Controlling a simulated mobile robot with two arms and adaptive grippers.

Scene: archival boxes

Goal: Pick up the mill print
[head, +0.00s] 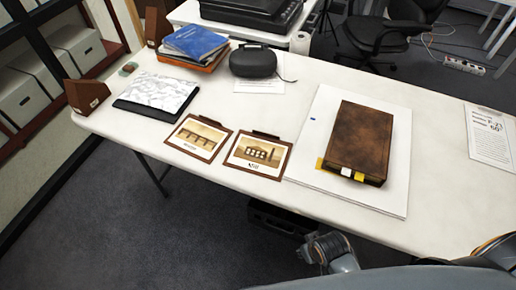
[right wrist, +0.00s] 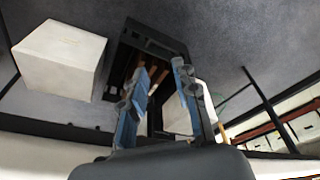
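The mill print (head: 257,154) lies flat on the white table in the head view, near its front edge. It is a sepia picture of a building with a chimney, in a brown-edged mount with a dark tab at its far edge. A similar print of a bridge (head: 198,137) lies just left of it, with a narrow gap. My right gripper (right wrist: 160,72) is open and empty in the right wrist view, with its two blue-grey fingers apart. It is away from the print. My left gripper does not show in either view.
A brown box (head: 359,140) rests on a white board (head: 318,118) right of the mill print. A grey-white patterned item (head: 157,92), a black case (head: 253,61) and blue folders (head: 194,41) lie on the table (head: 240,203). A white box (right wrist: 60,59) shows in the right wrist view.

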